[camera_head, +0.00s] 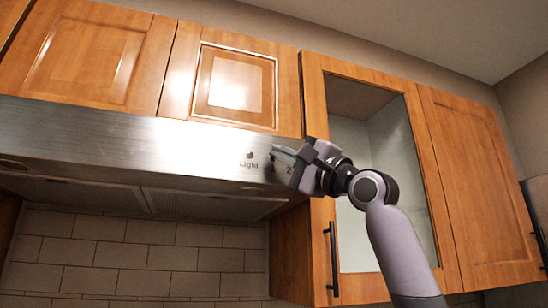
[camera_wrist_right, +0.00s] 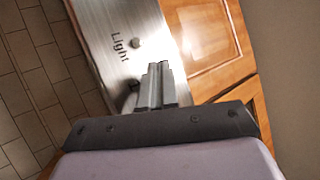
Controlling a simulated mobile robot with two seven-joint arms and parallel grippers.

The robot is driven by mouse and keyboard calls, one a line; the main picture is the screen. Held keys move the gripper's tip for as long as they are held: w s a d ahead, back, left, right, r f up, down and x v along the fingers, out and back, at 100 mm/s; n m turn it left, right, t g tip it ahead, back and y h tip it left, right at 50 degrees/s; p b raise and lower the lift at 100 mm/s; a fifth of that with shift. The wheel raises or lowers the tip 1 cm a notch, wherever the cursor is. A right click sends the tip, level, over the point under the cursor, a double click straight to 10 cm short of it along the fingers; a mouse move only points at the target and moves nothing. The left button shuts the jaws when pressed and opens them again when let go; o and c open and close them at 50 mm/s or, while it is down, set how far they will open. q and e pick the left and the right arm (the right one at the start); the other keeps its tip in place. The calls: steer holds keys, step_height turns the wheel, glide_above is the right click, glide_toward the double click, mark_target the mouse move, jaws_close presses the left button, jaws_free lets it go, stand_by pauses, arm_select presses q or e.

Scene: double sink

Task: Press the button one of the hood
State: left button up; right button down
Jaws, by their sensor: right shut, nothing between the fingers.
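The steel range hood (camera_head: 120,140) spans the left of the head view; its front panel (camera_wrist_right: 110,15) also shows in the right wrist view. A small round button (camera_head: 250,155) sits above the word "Light"; it also shows in the right wrist view (camera_wrist_right: 136,43). My right gripper (camera_head: 278,156) is shut and empty, with its fingertips in front of the panel's right end, just right of the "Light" button. It covers part of the panel, and a "2" shows beside it. In the right wrist view the shut fingers (camera_wrist_right: 158,68) point at the panel; contact cannot be told. No button marked one is readable.
Wooden cabinets (camera_head: 90,55) hang above the hood. A glass-door cabinet (camera_head: 315,110) with a black handle (camera_head: 333,258) stands right, behind my right arm.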

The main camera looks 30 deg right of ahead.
steer(key=shift+w, duration=0.15)
steer(key=shift+w, duration=0.3)
steer(key=shift+w+d, duration=0.15)
stand_by(0.3)
steer(key=shift+s+a+b, duration=0.2)
steer(key=shift+s+b, duration=0.2)
steer(key=shift+s, duration=0.25)
steer(key=shift+s+a+b, duration=0.25)
steer(key=shift+s+b, duration=0.25)
steer(key=shift+s, duration=0.45)
steer(key=shift+s+a+b, duration=0.2)
steer(key=shift+s+b, duration=0.35)
steer(key=shift+s, duration=0.45)
steer(key=shift+s+a+b, duration=0.25)
steer(key=shift+s+b, duration=0.25)
steer(key=shift+s, duration=0.45)
